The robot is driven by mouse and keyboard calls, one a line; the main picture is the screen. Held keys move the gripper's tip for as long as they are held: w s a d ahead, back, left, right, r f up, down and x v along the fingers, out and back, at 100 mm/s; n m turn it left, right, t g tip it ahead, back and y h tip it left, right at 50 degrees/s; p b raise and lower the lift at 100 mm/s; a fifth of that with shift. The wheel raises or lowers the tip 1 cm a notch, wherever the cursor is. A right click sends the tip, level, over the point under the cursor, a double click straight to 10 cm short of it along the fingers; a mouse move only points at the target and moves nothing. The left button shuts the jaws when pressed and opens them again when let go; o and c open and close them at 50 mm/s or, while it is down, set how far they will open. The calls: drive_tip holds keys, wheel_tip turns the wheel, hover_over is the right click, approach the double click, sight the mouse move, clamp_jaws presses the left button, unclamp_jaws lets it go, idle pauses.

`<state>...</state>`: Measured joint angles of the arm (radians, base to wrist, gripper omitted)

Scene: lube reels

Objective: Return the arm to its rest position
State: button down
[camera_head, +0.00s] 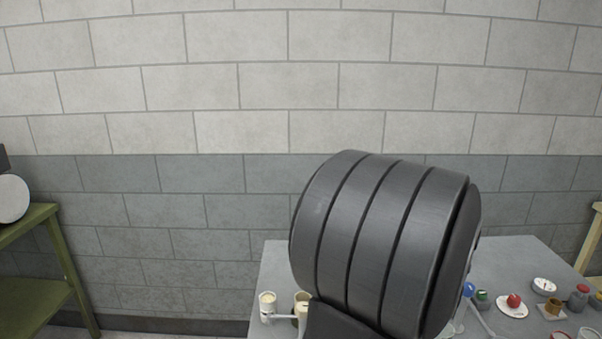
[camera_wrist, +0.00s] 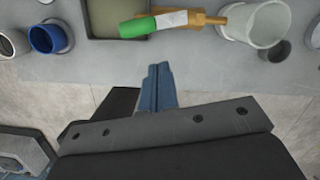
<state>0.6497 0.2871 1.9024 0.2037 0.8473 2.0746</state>
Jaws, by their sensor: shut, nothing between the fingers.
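My gripper (camera_wrist: 161,88) shows in the wrist view as two blue-grey fingers side by side, closed together with nothing between them. In the head view a large dark grey banded part of my arm fills the middle right and hides much of the grey table (camera_head: 518,252). My gripper does not show clearly there.
In the wrist view, a green-handled tool (camera_wrist: 155,24) lies across a tray (camera_wrist: 97,18), near a white cup (camera_wrist: 256,24) and a blue cup (camera_wrist: 48,37). In the head view, several small containers stand at right; a green bench (camera_head: 40,218) stands at left.

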drive_tip(key=d+f+n, duration=0.1)
drive_tip(key=n, duration=0.4)
drive_tip(key=d+f+n+g+y, duration=0.1)
drive_tip(key=n, duration=0.3)
drive_tip(key=w+d+f+n+g, duration=0.1)
drive_tip(key=d+n, duration=0.1)
drive_tip(key=n, duration=0.3)
drive_tip(key=shift+d+n+y, duration=0.1)
drive_tip(key=shift+n+y, duration=0.2)
idle(0.6)
